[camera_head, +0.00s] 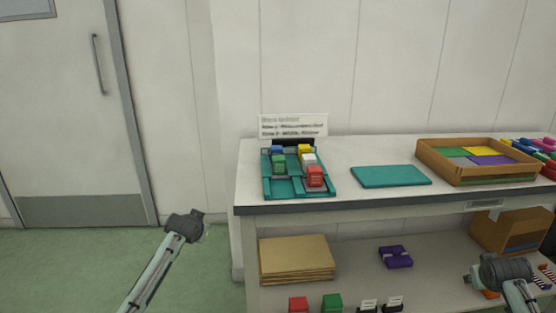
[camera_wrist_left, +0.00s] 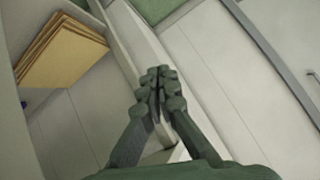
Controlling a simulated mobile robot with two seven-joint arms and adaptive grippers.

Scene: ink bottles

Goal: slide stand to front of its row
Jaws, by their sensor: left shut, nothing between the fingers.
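A teal rack (camera_head: 284,188) with two rows stands on the table's left end. Its left row holds a blue block-like piece (camera_head: 277,150) at the back and a green one (camera_head: 279,164) in front of it, with bare teal before the green one. The right row holds a yellow piece (camera_head: 305,150), a white one (camera_head: 309,160) and a red one (camera_head: 315,176) at the front. I cannot tell which is the stand. My left gripper (camera_head: 198,214) is left of the table, apart from the rack; its fingers (camera_wrist_left: 158,88) are shut and empty. My right gripper (camera_head: 470,277) is low at the right; its fingers are unclear.
A sign (camera_head: 293,126) stands behind the rack. A teal mat (camera_head: 390,176) and a wooden tray (camera_head: 480,179) of coloured sheets lie to its right. The lower shelf holds brown envelopes or boards (camera_head: 296,258) and a purple item (camera_head: 396,257). Table surface between rack and mat is clear.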

